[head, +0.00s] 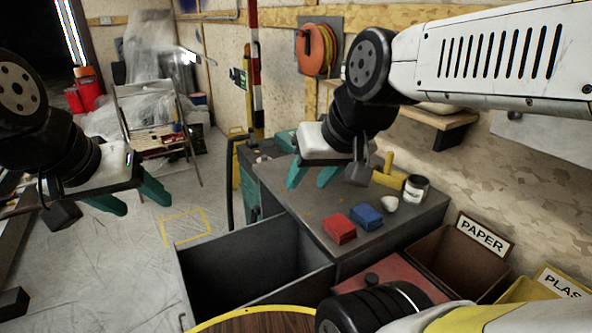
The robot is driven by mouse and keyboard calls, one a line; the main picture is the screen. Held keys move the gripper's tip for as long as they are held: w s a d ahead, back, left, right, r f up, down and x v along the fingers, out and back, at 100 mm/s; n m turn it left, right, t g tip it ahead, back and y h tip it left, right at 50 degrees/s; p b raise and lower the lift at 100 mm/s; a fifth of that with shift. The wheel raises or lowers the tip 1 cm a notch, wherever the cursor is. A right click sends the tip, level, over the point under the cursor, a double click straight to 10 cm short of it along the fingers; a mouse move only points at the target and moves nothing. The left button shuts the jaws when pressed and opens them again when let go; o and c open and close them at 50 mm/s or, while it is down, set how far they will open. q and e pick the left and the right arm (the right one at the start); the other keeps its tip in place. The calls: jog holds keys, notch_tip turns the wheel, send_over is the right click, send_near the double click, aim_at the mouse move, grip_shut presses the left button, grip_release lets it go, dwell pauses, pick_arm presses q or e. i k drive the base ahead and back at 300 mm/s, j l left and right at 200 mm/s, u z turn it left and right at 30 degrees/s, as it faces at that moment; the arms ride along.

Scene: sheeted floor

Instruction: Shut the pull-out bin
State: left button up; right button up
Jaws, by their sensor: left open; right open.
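The pull-out bin (183,280) is a dark grey open-topped box. It stands pulled out to the left from under the grey worktop (330,262), and its inside is dark with no contents that I can make out. My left gripper (146,203) is open and empty, above the floor to the left of the bin in the picture. My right gripper (307,182) is open, its teal fingers pointing down over the far left part of the worktop. Neither gripper appears to touch the bin. The bin's lower front is cut off by the picture edge.
A red block (339,229), a blue block (366,216), a white cup (389,203) and a can (416,188) stand on the worktop. A brown PAPER bin (440,262) is at the right. A yellow-rimmed brown round top (258,322) is close in front.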

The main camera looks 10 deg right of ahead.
aim_at(273, 260)
jog(key=k+j, duration=0.15)
jog(key=j, duration=0.25)
jog(key=k+j, duration=0.1)
jog(key=j, duration=0.3)
jog(key=k+j, duration=0.2)
jog(key=k+z, duration=0.05)
jog(key=k, duration=0.05)
